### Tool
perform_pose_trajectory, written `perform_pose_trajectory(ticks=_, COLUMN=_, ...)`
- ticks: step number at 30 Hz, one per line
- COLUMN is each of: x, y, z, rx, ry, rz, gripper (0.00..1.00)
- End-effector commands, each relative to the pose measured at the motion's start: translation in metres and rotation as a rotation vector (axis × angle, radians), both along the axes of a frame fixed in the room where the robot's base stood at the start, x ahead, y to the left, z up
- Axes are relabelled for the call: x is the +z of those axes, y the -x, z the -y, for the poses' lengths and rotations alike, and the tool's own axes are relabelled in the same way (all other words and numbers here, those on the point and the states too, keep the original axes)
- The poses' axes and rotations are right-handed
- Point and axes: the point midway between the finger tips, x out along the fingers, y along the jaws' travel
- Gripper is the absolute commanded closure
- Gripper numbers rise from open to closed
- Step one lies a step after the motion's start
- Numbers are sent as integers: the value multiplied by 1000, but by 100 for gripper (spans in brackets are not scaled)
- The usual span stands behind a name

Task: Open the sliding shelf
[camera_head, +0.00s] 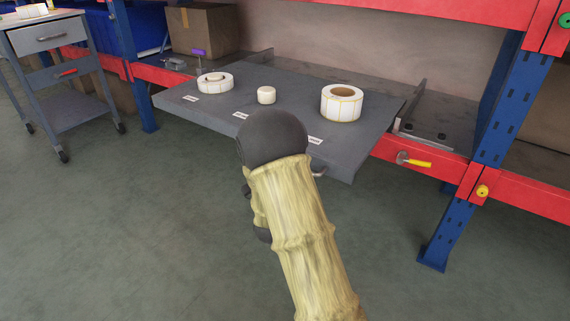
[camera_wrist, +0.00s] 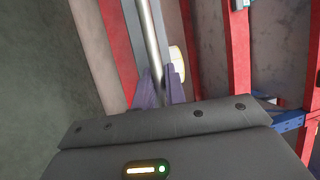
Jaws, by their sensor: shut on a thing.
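The sliding shelf (camera_head: 215,103) is a dark grey tray, standing out past the red front beam of the rack in the head view. Three white label rolls stand on it: a flat ring (camera_head: 215,83) at left, a small roll (camera_head: 266,95) in the middle and a large roll (camera_head: 341,103) at right. One end of its metal handle (camera_head: 318,172) shows at the front edge; my arm hides the rest. In the wrist view the purple fingers of my gripper (camera_wrist: 161,86) are shut on the handle bar (camera_wrist: 150,35). The head view does not show my fingers.
A screwdriver (camera_head: 416,161) with a yellow handle is at the red beam (camera_head: 525,180), right of the shelf. A cardboard box (camera_head: 203,30) stands behind at left. A grey trolley (camera_head: 62,75) stands far left. The floor (camera_head: 150,230) in front is clear.

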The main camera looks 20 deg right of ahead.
Motion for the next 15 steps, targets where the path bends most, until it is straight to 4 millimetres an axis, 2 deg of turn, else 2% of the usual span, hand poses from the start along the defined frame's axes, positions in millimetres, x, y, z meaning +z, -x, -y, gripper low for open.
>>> perform_pose_trajectory(ticks=1, x=-2, y=4, z=6, rx=-19, ry=1, rz=-7, gripper=100)
perform_pose_trajectory(ticks=4, x=-2, y=4, z=6, rx=-18, ry=1, rz=-7, gripper=100)
perform_pose_trajectory(ticks=5, x=-2, y=4, z=6, rx=-18, ry=1, rz=-7, gripper=84)
perform_pose_trajectory(ticks=7, x=-2, y=3, z=6, rx=-17, ry=2, rz=-7, gripper=70)
perform_pose_trajectory(ticks=8, x=-2, y=3, z=5, rx=-15, ry=1, rz=-6, gripper=66)
perform_pose_trajectory(ticks=15, x=-1, y=1, z=1, rx=-7, ry=0, rz=-3, gripper=66)
